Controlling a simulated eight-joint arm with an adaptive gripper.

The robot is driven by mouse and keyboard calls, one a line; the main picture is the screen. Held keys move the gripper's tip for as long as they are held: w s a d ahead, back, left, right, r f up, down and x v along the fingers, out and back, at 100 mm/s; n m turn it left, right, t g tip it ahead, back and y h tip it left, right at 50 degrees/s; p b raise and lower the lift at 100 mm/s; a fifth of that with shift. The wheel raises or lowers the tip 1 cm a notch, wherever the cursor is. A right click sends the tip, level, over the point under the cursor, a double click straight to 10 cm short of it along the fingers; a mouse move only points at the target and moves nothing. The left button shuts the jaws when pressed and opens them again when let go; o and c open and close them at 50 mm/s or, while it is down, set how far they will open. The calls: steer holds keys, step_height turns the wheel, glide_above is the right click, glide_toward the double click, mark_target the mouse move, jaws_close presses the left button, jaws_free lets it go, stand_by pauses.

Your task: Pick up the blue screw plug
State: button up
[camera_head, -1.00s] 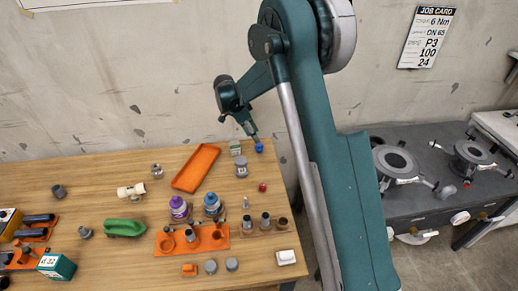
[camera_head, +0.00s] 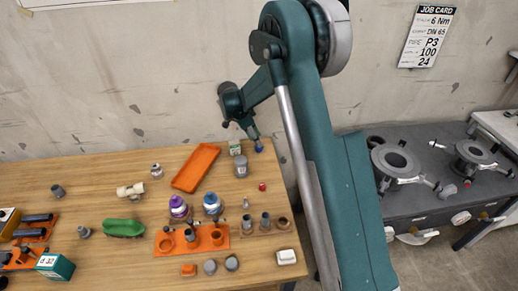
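A small blue piece (camera_head: 258,147), which looks like the blue screw plug, is at the back right of the wooden table, near its edge. My gripper (camera_head: 256,139) reaches down over it from the upper left, its tip at or just above the piece and partly covering it. The fingers are too small to tell whether they are open or shut, or whether they touch it.
A pale green box (camera_head: 235,147) and a grey cylinder (camera_head: 241,168) stand close left of my gripper. An orange tray (camera_head: 196,167) lies further left. A red piece (camera_head: 262,187) and several fittings stand in front. The wall is behind the table.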

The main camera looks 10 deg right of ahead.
steer(key=shift+b+x, duration=0.35)
steer(key=shift+x, duration=1.7)
steer(key=shift+s, duration=0.1)
steer(key=shift+c, duration=0.6)
steer(key=c, duration=0.4)
